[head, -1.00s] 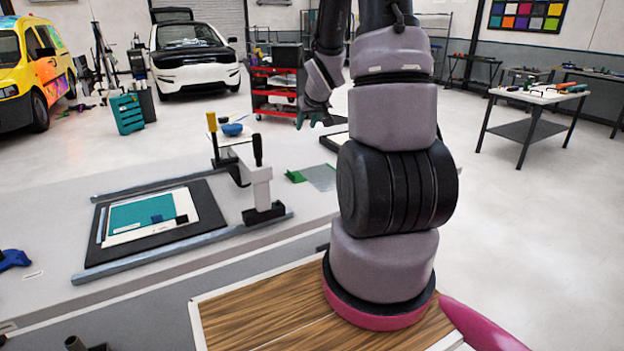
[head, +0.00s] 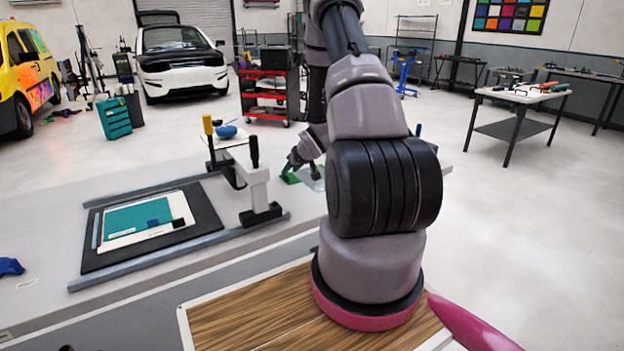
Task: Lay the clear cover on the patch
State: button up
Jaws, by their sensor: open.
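The board (head: 184,205) lies flat on a dark mat at the left of the bench, with a teal panel (head: 130,217) on it. A small darker blue piece (head: 155,221) and a black square lie along the panel's right side; I cannot tell for sure which is the patch. A pale, see-through sheet with a green tab (head: 290,175), which looks like the clear cover, lies on the bench right of the stand. My gripper (head: 314,172) is open, low over the sheet beside the tab. My arm hides part of the sheet, and the fingertips are too small to judge contact.
A metal stand with a clamp-like arm (head: 258,190) rises between the board and the sheet. Metal rails (head: 180,254) run along the mat's near and far edges. A blue object (head: 10,267) lies at the bench's left edge. The bench nearest me is mostly clear.

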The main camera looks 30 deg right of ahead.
jog(key=x, duration=0.4)
jog(key=shift+w+a+f, duration=0.1)
jog(key=shift+w, duration=0.35)
grip_shut()
